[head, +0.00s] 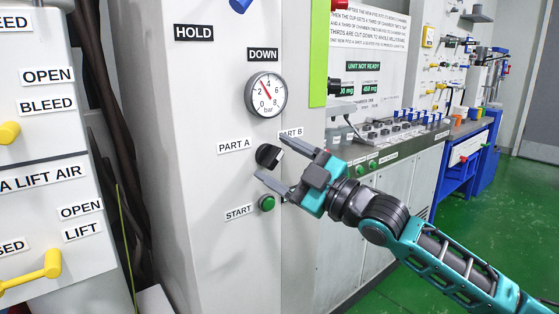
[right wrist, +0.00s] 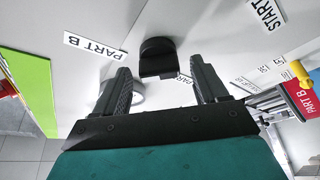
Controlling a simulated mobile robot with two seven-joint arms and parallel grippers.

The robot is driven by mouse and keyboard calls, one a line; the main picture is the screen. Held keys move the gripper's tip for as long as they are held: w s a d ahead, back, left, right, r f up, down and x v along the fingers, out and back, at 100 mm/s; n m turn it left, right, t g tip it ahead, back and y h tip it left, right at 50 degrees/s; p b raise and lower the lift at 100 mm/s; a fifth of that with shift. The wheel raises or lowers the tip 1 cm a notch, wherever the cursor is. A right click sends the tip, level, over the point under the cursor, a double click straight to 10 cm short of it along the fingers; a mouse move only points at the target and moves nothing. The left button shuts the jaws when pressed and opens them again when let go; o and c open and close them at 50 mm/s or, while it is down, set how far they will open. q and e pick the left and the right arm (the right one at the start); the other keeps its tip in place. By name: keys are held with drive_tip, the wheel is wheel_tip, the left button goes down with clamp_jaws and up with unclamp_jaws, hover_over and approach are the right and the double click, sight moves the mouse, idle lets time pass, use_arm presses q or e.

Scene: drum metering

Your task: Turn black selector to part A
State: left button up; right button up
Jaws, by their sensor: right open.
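The black selector (head: 268,156) is a round knob on the pale grey panel, between the PART A label (head: 236,146) on its left and the PART B label (head: 291,132) on its upper right. Its white mark lies on the right side, towards PART B. My right gripper (head: 281,160) is open and empty, with its fingers pointing at the panel around the selector. In the right wrist view the selector (right wrist: 158,57) sits ahead of the gap between the open fingers (right wrist: 163,85), apart from both. My left gripper is not in view.
The green START button (head: 267,203) is just below the selector, close to the lower finger. A pressure gauge (head: 266,95) is above. A green strip (head: 318,55) and a bench with buttons (head: 395,140) lie right. Yellow handles (head: 50,265) stick out at left.

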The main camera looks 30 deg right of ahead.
drive_tip(key=shift+w+a, duration=0.1)
drive_tip(key=shift+w, duration=0.1)
drive_tip(key=c, duration=1.1)
